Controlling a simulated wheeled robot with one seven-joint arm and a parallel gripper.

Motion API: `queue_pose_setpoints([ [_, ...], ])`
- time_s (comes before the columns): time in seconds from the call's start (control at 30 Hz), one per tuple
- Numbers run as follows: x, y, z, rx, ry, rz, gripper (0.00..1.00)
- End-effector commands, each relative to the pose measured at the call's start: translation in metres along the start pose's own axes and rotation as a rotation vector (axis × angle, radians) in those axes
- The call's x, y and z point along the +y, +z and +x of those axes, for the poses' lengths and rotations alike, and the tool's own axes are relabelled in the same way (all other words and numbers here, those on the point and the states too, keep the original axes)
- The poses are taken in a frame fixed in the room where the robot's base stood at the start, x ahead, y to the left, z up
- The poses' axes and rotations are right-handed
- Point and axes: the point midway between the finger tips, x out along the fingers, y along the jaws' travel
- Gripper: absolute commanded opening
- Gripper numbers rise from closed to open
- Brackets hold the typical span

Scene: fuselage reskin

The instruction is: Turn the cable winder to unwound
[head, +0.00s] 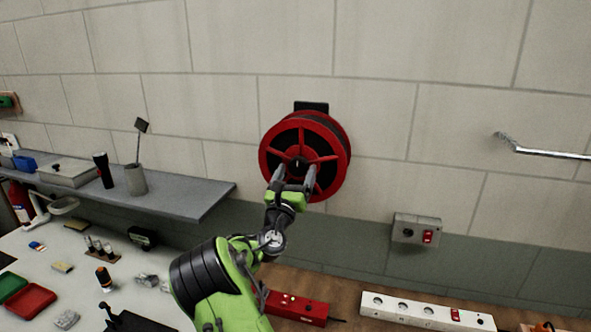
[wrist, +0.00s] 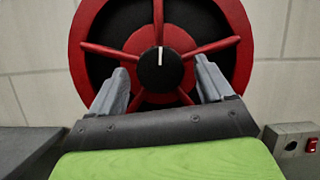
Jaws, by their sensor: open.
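The cable winder (head: 333,131) is a red spoked reel with a dark inside, mounted on the pale block wall by a black bracket. In the wrist view the winder (wrist: 88,45) fills the upper middle. Its black hub (wrist: 160,70) carries a white mark that points straight up. My gripper (head: 295,172) is in front of the lower part of the reel. In the wrist view the gripper (wrist: 165,78) is open, with one grey finger on each side of the hub and nothing between them but the hub behind. I cannot tell whether the fingers touch the reel.
A grey wall shelf (head: 190,203) with a cup and a torch is at the left, above a cluttered white bench. A switch box (head: 416,230) is on the wall to the right. A power strip (head: 425,311) and a red box (head: 297,307) lie below. A metal rail (head: 545,150) sticks out at right.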

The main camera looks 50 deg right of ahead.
Motion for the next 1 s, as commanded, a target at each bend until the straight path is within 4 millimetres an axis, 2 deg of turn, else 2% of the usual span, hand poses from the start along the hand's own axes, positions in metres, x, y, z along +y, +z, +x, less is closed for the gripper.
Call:
queue_pose_setpoints([
  [0.2, 0.0006, -0.0013, -0.0001, 0.001, 0.001, 0.000, 0.81],
  [0.57, 0.0004, -0.0012, -0.0003, 0.000, 0.000, 0.000, 0.25],
  [1.0, 0.0021, -0.0005, -0.0004, 0.004, -0.039, 0.093, 0.25],
])
